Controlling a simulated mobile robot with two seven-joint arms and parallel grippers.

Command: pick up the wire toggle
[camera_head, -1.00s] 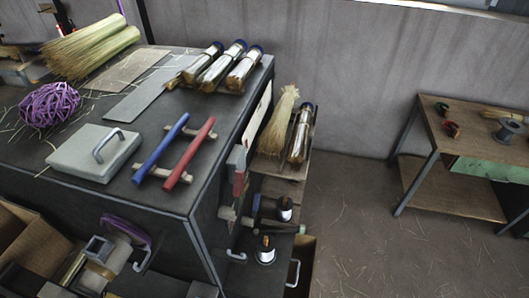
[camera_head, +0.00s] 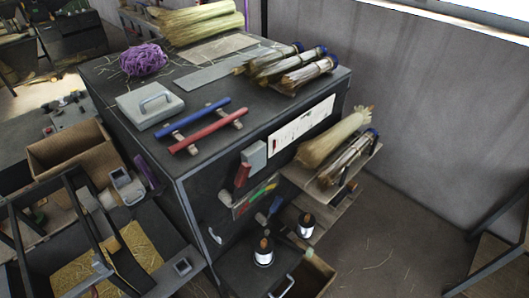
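I cannot pick out the wire toggle for certain in the head view. On the dark cabinet top (camera_head: 205,150) a blue bar (camera_head: 201,118) and a red bar (camera_head: 208,132) lie side by side across short wooden pieces. A red-handled tool (camera_head: 242,175) is at the cabinet's side. Small items on the lower shelf, near two dark bottles with white labels (camera_head: 263,257), are too small to tell apart. Neither of my grippers shows clearly in this view.
A grey lidded box (camera_head: 150,106), purple twine (camera_head: 143,60) and bundles of straw (camera_head: 205,25) are on the cabinet top. A side shelf holds a broom head (camera_head: 330,140). A cardboard box (camera_head: 70,150) and dark frame stand left. Floor at lower right (camera_head: 385,245) is mostly clear.

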